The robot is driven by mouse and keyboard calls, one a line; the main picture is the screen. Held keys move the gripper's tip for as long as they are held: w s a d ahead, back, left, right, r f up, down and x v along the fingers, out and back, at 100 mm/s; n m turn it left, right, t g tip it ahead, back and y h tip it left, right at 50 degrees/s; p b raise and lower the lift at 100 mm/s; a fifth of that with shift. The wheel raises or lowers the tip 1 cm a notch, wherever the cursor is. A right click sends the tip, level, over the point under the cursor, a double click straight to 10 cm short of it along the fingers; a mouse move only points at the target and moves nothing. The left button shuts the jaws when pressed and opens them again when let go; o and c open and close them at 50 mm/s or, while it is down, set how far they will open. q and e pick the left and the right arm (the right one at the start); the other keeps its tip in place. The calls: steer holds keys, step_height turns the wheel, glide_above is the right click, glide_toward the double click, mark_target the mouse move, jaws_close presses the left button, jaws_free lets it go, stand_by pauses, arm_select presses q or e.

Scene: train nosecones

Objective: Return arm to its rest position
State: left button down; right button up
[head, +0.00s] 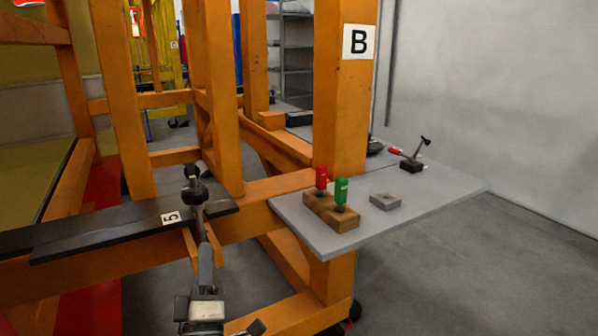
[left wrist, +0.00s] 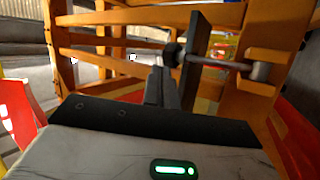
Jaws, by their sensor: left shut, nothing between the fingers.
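My left gripper (head: 206,250) rises from the bottom of the head view, below a black-knobbed clamp (head: 194,190) on a dark bar (head: 130,222) marked 5. Its fingers are shut and empty. In the left wrist view the shut fingers (left wrist: 162,88) point at the dark knob (left wrist: 172,54), from which a metal rod (left wrist: 225,64) runs right through the dark bar. The fingertips look close to the knob; I cannot tell whether they touch. My right gripper is not in view.
The orange frame (head: 342,95), with a sign B, surrounds the gripper on several sides. A grey shelf (head: 420,205) at the right bears a wooden block (head: 330,212) with red and green handles, a small grey block (head: 384,201) and a toggle clamp (head: 412,163). Open floor lies at the right.

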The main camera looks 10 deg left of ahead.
arm_select(q)
steer(key=s+d+f+m+g+h, duration=0.3)
steer(key=s+f+m+g+h, duration=0.2)
steer(key=s+f+m, duration=0.4)
steer(key=s+d+f+m+g+h, duration=0.4)
steer(key=s+f+m+g, duration=0.4)
steer(key=f, duration=0.5)
steer(key=s+m, duration=0.2)
steer(key=shift+s+f+m+h, duration=0.25)
steer(key=shift+f+m+h, duration=0.05)
steer(key=shift+h, duration=0.1)
